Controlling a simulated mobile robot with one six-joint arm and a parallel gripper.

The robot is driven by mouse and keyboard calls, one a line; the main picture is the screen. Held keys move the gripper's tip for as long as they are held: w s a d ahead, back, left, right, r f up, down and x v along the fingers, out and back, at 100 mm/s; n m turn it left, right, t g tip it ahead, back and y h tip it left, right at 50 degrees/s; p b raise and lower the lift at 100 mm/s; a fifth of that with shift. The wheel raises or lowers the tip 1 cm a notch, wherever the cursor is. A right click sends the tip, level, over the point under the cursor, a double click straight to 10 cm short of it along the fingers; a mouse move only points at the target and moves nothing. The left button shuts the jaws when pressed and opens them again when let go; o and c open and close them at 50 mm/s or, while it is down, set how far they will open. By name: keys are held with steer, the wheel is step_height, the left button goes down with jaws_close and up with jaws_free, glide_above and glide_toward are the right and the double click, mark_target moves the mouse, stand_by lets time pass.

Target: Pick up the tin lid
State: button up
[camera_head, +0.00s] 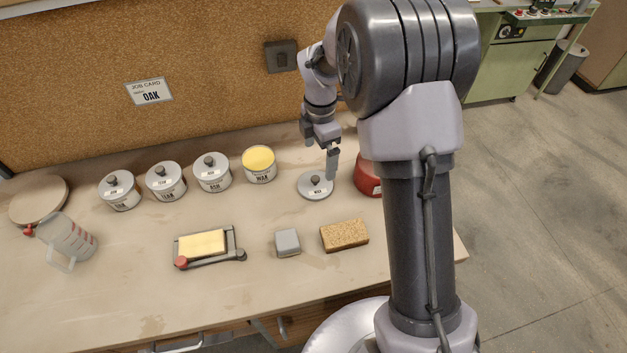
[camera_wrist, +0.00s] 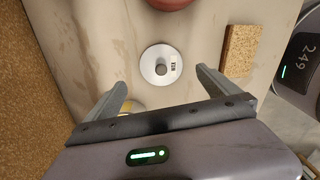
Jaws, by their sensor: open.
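The tin lid (camera_head: 315,187) is a round grey metal disc with a dark knob and a small white label. My gripper (camera_head: 331,165) is open and empty, pointing down above the lid's back right side. Its two fingers also show wide apart in the wrist view (camera_wrist: 162,78). I cannot tell the exact height of the fingertips over the lid.
A red tin (camera_head: 368,176) stands close right of the lid, partly hidden by my arm. A cork block (camera_head: 344,235) and a grey block (camera_head: 287,242) lie in front. Several lidded tins (camera_head: 212,172) stand to the left. The corkboard wall (camera_head: 190,60) rises behind.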

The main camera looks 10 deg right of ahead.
mark_target(315, 178)
step_height(315, 178, down, 5)
steer(key=shift+r+b, duration=0.1)
steer(key=shift+b, duration=0.55)
steer(key=f+b, duration=0.1)
steer(key=f, duration=0.1)
steer(key=a+f+b, duration=0.1)
steer(key=f, duration=0.2)
steer(key=shift+s+f+b, duration=0.1)
steer(key=shift+b, duration=0.2)
steer(key=shift+c, duration=1.3)
steer(key=c, duration=0.8)
